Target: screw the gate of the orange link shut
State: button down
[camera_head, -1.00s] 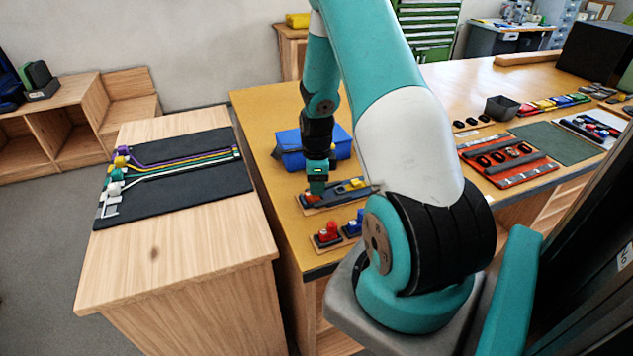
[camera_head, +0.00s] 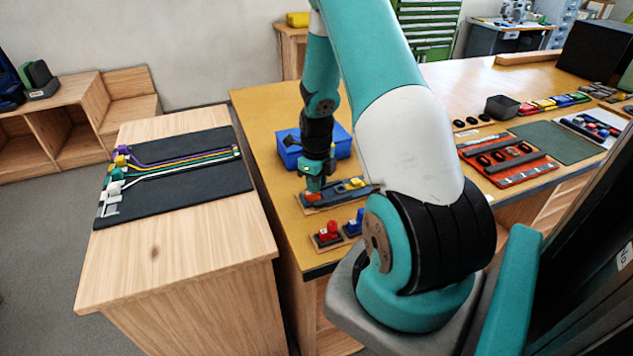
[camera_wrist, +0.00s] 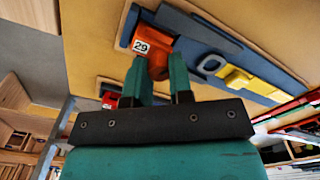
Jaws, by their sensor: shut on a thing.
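The orange link (camera_wrist: 146,38), labelled 29, sits at the end of a dark blue-grey holder (camera_wrist: 205,45) that also carries a yellow part (camera_wrist: 236,80). In the head view the orange link (camera_head: 312,198) lies under my gripper (camera_head: 315,188), near the left edge of the yellow-brown worktop. In the wrist view my gripper (camera_wrist: 158,82) has its two teal fingers on either side of the link's lower orange part, shut on it. The gate itself is mostly hidden between the fingers, and I cannot tell how far it is screwed.
A blue case (camera_head: 338,145) stands close behind my gripper. Small stands with a red piece (camera_head: 328,232) and a blue piece (camera_head: 354,224) are in front. A wooden side table with a black mat (camera_head: 190,185) and coloured straps is to the left, across a gap.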

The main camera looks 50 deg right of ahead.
jog(key=m, duration=0.6)
jog(key=shift+p, duration=0.65)
jog(key=shift+w+r+p, duration=0.1)
jog(key=shift+w+p, duration=0.05)
jog(key=shift+p, duration=0.5)
jog(key=shift+d+p, duration=0.15)
jog(key=shift+p, duration=2.05)
jog(key=shift+m+p, duration=0.4)
jog(key=shift+p, duration=2.4)
jog(key=shift+f, duration=0.2)
jog(key=c, duration=0.9)
grip_release()
jog(key=shift+c, duration=0.2)
